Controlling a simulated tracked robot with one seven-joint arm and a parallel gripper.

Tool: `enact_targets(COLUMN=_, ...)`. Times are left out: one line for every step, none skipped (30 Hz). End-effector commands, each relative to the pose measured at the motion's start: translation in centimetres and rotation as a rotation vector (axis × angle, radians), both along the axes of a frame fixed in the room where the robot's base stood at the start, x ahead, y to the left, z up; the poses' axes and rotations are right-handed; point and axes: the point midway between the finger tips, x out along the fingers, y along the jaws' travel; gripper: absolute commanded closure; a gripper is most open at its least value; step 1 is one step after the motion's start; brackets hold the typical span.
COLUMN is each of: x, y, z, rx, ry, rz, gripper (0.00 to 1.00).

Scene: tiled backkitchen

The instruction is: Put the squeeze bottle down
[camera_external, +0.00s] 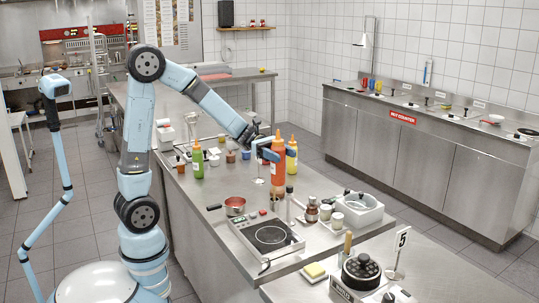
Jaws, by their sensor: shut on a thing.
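My gripper (268,153) is at the end of my arm over the middle of the steel table (217,213). It is shut on an orange-red squeeze bottle (277,176) with an orange tip. The bottle is upright; I cannot tell whether its base touches the table or is a little above it. A yellow squeeze bottle (292,160) stands just to its right and partly behind. A green squeeze bottle (197,162) stands to the left, near the table's left side.
In front are a red saucepan (235,206), a hotplate (270,235), a tray of jars (325,214) and a white container (357,207). Bare steel shows between the green bottle and the saucepan.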

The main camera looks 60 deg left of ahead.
Motion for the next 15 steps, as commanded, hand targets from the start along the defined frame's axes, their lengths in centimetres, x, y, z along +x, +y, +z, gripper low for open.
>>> enact_targets(x=-0.6, y=-1.7, z=0.0, rx=-0.001, ry=0.000, rz=-0.029, gripper=0.81)
enact_targets(x=-0.9, y=-2.6, z=0.0, rx=-0.001, ry=0.000, rz=-0.043, gripper=0.81)
enact_targets(x=-1.4, y=-3.8, z=0.0, rx=-0.001, ry=0.000, rz=-0.061, gripper=0.81)
enact_targets(x=-1.8, y=-4.7, z=0.0, rx=-0.001, ry=0.000, rz=-0.076, gripper=0.81)
enact_targets(x=-2.2, y=-5.6, z=0.0, rx=0.000, ry=0.000, rz=-0.090, gripper=0.81)
enact_targets(x=-2.7, y=-6.7, z=0.0, rx=-0.001, ry=0.000, rz=-0.109, gripper=0.81)
enact_targets(x=-3.2, y=-7.6, z=0.0, rx=-0.002, ry=0.001, rz=-0.124, gripper=0.81)
enact_targets(x=-3.6, y=-8.5, z=0.0, rx=-0.002, ry=0.001, rz=-0.137, gripper=0.81)
enact_targets(x=-4.2, y=-9.6, z=0.0, rx=-0.001, ry=0.001, rz=-0.156, gripper=0.81)
enact_targets(x=-4.7, y=-10.5, z=0.0, rx=-0.001, ry=0.001, rz=-0.171, gripper=0.81)
enact_targets(x=-5.2, y=-11.3, z=0.0, rx=-0.002, ry=0.001, rz=-0.185, gripper=0.81)
enact_targets(x=-5.9, y=-12.4, z=0.1, rx=-0.003, ry=0.002, rz=-0.204, gripper=0.81)
enact_targets(x=-6.5, y=-13.3, z=0.1, rx=-0.002, ry=0.004, rz=-0.218, gripper=0.81)
enact_targets(x=-7.0, y=-14.1, z=0.1, rx=-0.002, ry=0.004, rz=-0.231, gripper=0.81)
enact_targets(x=-7.8, y=-15.2, z=0.0, rx=-0.002, ry=0.004, rz=-0.251, gripper=0.81)
